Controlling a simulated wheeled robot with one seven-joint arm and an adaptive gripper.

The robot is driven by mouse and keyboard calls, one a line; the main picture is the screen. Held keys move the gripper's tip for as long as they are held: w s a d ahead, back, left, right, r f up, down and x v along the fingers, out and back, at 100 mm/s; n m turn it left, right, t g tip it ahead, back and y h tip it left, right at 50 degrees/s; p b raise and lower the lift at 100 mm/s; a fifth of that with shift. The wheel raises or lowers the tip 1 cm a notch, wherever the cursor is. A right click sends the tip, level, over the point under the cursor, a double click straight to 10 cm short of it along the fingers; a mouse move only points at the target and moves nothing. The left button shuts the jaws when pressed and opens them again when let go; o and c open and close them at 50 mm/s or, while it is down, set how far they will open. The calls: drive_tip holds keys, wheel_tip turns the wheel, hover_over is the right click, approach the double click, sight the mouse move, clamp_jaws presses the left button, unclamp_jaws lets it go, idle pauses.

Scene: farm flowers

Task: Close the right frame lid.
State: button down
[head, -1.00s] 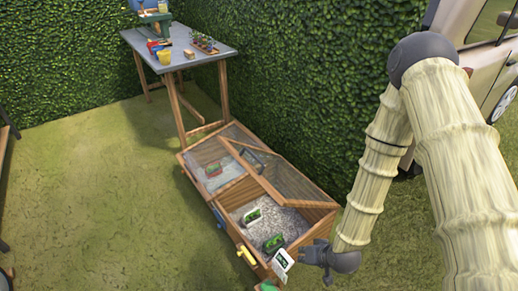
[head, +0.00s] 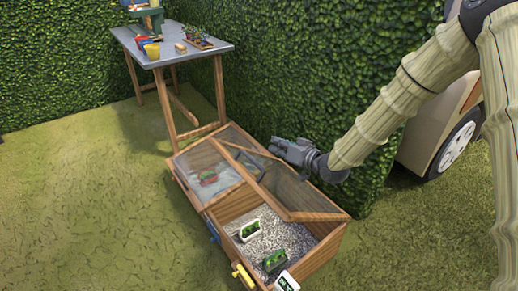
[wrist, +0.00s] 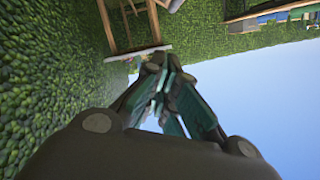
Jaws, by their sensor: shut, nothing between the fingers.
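A wooden cold frame (head: 222,207) stands on the grass below the hedge. Its right frame lid (head: 296,191), a clear pane in a wooden border, is raised at a tilt, with the gravel-filled right bay open in front of it. The left lid (head: 200,158) lies over the left bay. My gripper (head: 276,147) is shut and empty, just behind the raised lid's upper left part in the head view; I cannot tell whether it touches the lid. In the wrist view the gripper's fingers (wrist: 166,82) are close together, and no lid shows clearly.
Small planters (head: 249,231) stand in the right bay. A yellow handle (head: 243,275) is on the frame's front. A work table (head: 178,45) with pots stands behind left. The hedge (head: 310,90) is close behind my gripper; open grass (head: 90,215) lies left.

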drive_tip(key=w+a+f+b, duration=0.1)
drive_tip(key=w+a+f, duration=0.4)
drive_tip(key=a, duration=0.3)
drive_tip(key=shift+w+f, duration=0.25)
drive_tip(key=shift+w, duration=0.25)
